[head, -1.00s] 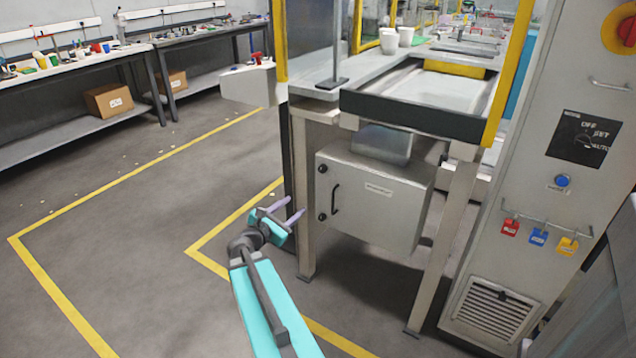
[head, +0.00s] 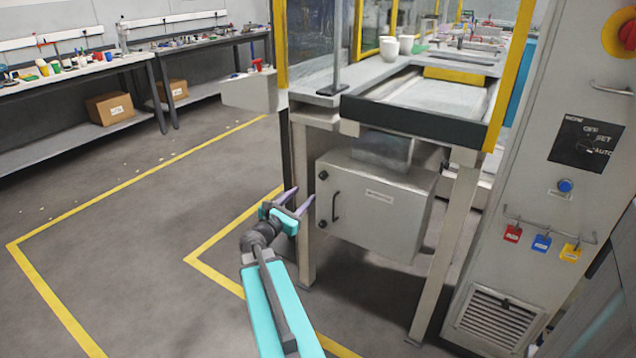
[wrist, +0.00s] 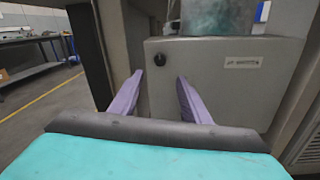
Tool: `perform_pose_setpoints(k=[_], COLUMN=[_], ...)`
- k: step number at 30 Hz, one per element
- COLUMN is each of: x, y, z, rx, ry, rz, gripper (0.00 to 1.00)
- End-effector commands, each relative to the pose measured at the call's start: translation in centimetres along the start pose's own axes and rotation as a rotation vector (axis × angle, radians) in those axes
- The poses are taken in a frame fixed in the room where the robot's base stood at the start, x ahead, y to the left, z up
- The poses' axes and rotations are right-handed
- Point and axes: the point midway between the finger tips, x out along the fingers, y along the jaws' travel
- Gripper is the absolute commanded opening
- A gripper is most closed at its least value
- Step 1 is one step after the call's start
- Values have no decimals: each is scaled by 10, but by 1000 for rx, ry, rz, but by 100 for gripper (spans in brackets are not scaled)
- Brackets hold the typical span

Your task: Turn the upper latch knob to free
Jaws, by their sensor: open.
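The upper latch knob (head: 323,175) is a small black round knob at the upper left of a grey cabinet door (head: 375,210). In the wrist view the same knob (wrist: 159,60) shows above and between my fingertips. A lower black knob (head: 322,223) sits below it, beside a dark bar handle (head: 335,206). My gripper (head: 304,200) is open with purple fingers, empty, just left of the cabinet and a little below the upper knob. In the wrist view my gripper (wrist: 160,76) points at the cabinet; the handle and lower knob are not visible there.
The cabinet hangs under a machine bench with metal legs (head: 303,245); one leg stands close beside my gripper. A control panel (head: 550,180) with hanging padlocks stands at the right. Workbenches (head: 75,75) line the back left. The floor between is clear.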

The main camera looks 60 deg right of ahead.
Motion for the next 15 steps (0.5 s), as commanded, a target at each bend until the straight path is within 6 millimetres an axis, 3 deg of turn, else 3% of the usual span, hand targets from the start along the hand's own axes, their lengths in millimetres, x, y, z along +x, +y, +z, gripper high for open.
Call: perform_pose_setpoints(k=[15], x=[67], y=[0], z=[-1], rx=[1], ry=[0], rz=[-2], gripper=[43])
